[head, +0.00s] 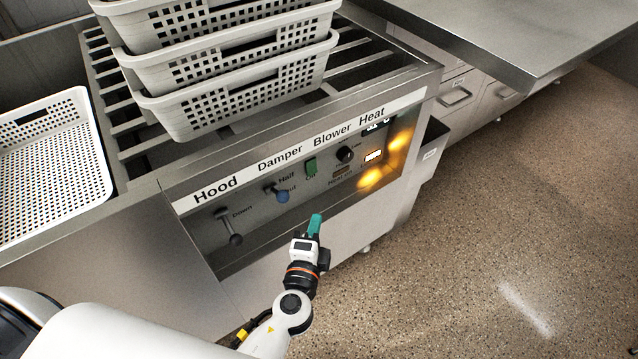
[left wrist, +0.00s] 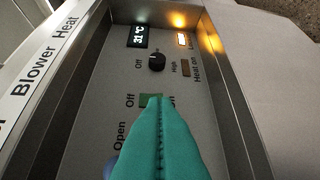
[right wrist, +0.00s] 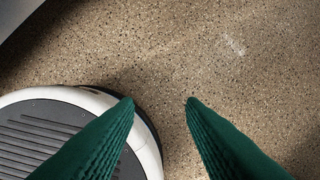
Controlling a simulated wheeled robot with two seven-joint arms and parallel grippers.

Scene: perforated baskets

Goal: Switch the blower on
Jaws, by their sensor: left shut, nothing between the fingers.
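The control panel (head: 255,215) is set in the front of the steel unit, under a label strip reading Hood, Damper, Blower, Heat. The green blower switch (head: 311,166) sits under the word Blower. In the left wrist view the green switch (left wrist: 150,99) shows between Off and On, partly covered by my fingertips. My left gripper (head: 315,222) has its teal fingers shut and empty, in front of the panel and below the switch in the head view. Whether they touch it I cannot tell. My right gripper (right wrist: 162,100) is open and empty above the floor.
A lever (head: 231,232), a blue damper knob (head: 281,196) and a black heat knob (head: 345,154) flank the switch. Lit orange lamps glow at the panel's right. White perforated baskets (head: 235,104) are stacked on the slats above. Another basket (head: 45,165) stands at left. The right floor is clear.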

